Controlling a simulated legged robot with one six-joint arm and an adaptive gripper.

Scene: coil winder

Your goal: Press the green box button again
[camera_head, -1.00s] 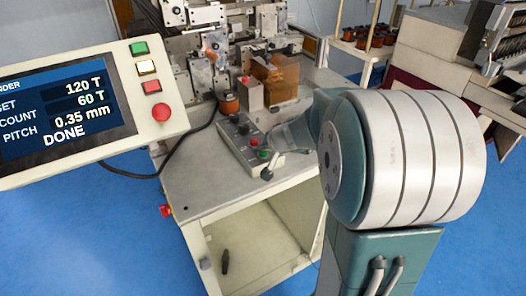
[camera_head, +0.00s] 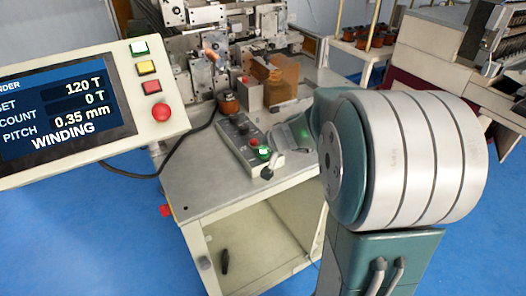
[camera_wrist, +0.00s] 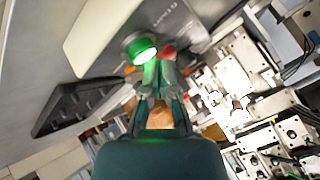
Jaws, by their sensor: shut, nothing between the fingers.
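The green box button (camera_head: 264,153) glows brightly on the front end of the grey control box (camera_head: 232,141) on the machine table. In the wrist view the lit green button (camera_wrist: 143,50) is just beyond my gripper's fingertips. My gripper (camera_wrist: 158,72) is shut and empty, its tips close to the button with green light on them. I cannot tell whether they touch it. In the head view my gripper (camera_head: 277,158) is beside the button on its right, partly hidden by my arm.
A red button (camera_head: 253,142) sits beside the green one. The winder display (camera_head: 65,110) reads WINDING, count 0 T of 120 T, and its top lamp (camera_head: 139,47) is lit. The winding machine (camera_head: 205,60) stands behind the box. The table's front left is clear.

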